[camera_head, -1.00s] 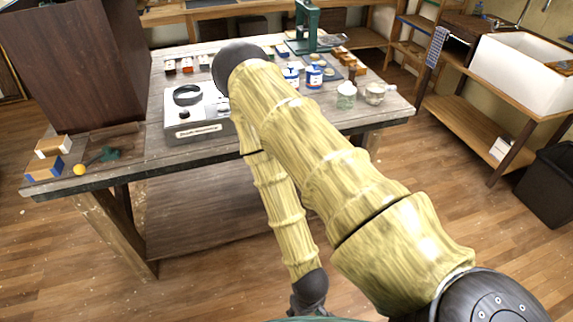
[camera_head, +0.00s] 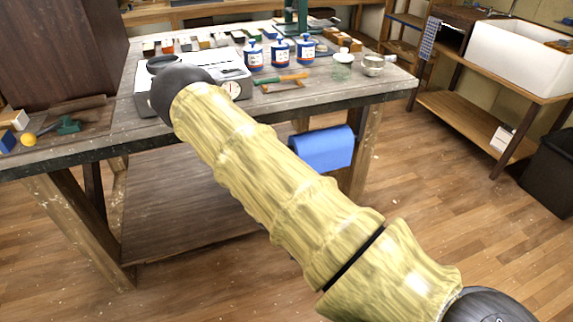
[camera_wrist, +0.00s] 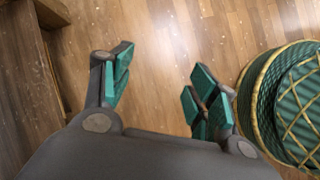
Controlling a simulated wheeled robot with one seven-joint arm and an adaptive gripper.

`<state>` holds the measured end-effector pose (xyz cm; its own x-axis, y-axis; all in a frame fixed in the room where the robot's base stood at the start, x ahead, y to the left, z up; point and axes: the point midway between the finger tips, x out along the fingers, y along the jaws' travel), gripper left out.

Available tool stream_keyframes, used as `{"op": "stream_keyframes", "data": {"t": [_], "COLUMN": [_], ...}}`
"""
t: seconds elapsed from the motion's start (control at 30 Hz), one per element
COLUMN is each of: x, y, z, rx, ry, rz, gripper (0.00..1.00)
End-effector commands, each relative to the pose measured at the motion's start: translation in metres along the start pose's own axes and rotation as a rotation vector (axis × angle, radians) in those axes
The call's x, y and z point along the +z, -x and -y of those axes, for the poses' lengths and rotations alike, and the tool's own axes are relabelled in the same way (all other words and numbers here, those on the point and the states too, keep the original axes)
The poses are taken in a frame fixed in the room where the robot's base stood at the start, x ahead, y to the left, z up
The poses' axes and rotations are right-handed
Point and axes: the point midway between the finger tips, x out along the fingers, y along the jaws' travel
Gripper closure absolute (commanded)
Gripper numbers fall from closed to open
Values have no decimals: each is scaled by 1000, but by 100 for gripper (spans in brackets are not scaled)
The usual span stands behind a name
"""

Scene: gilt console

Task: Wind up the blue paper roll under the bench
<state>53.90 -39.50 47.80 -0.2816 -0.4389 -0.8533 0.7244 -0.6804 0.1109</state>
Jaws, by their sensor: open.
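The blue paper roll (camera_head: 324,148) hangs under the right part of the bench (camera_head: 372,100), below its front edge, with a smooth blue sheet face showing. My bamboo-patterned arm crosses the head view and ends out of sight there, so my gripper does not show in that view. In the wrist view my gripper (camera_wrist: 158,88) is open, its green-padded fingers spread apart with only wooden floor between them. The roll is not visible in the wrist view, so the gap between it and my gripper cannot be told.
A green round thing with gold lattice (camera_wrist: 285,105), possibly part of my own body, stands right of my fingers. Blue-and-white jars (camera_head: 280,52), a scale (camera_head: 225,72) and a glass jar (camera_head: 342,68) stand on the bench. Floor in front is clear; a dark bin (camera_head: 550,170) is at right.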

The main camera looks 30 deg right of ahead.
Motion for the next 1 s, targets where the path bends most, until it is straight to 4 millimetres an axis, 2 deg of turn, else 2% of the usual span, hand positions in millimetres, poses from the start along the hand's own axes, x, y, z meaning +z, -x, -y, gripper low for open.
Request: {"op": "stream_keyframes", "data": {"t": [0.03,0.17,0.37,0.57,0.7,0.83,1.0], "x": [-13,-27,-45,-63,-76,-87,-94], "y": [-10,-5,22,72,117,163,211], "z": [-19,-67,-139,-200,-233,-252,-263], "rx": [30,99,207,313,381,432,474], "ry": [30,111,205,259,271,259,235], "rz": [33,139,319,514,656,775,887], "gripper": [41,41,41,41,41,41,41]}}
